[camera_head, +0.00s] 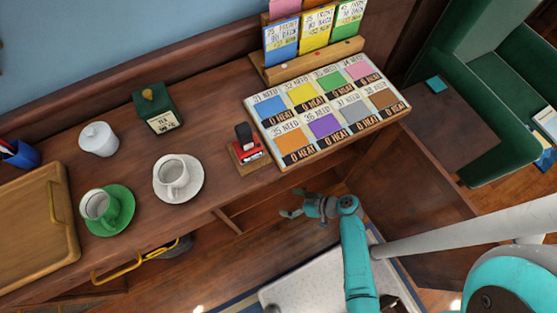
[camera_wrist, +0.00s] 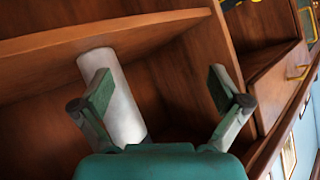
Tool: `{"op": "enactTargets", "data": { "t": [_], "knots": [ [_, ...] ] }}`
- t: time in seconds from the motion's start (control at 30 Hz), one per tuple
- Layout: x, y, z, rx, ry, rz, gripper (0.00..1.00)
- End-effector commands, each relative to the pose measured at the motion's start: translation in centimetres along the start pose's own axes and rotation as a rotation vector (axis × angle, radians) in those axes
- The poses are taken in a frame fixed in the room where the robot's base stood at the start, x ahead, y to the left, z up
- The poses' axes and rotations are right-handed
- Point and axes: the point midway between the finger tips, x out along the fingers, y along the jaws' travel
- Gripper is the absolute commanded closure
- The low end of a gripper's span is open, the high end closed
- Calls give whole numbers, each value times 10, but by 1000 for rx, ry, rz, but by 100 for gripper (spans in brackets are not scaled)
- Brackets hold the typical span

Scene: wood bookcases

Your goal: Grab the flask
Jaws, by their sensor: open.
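A pale grey cylinder (camera_wrist: 124,103), which looks like the flask, is inside a wooden shelf compartment in the wrist view. My gripper (camera_wrist: 160,88) is open with its two fingers spread in front of the compartment. The left finger overlaps the cylinder in the picture; I cannot tell whether they touch. The cylinder's lower end is hidden behind my gripper. In the head view my gripper (camera_head: 303,208) is below the counter's front edge, and the flask cannot be made out.
The wooden counter (camera_head: 225,195) carries a white cup on a saucer (camera_head: 172,177), a green cup (camera_head: 98,205), a red-and-black stamp (camera_head: 248,145) and a board of coloured cards (camera_head: 325,110). Shelf boards (camera_wrist: 100,32) and an upright divider (camera_wrist: 215,60) surround the compartment.

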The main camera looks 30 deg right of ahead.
Motion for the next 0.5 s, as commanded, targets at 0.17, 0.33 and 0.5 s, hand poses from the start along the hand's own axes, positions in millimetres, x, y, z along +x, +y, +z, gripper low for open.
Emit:
{"op": "enactTargets", "data": {
  "t": [0.17,0.33,0.5],
  "knots": [
    [-11,48,-60,-158,197,-155,1],
    [-41,80,-106,-315,376,-242,1],
    [-64,96,-129,-412,483,-276,1]
  ]
}}
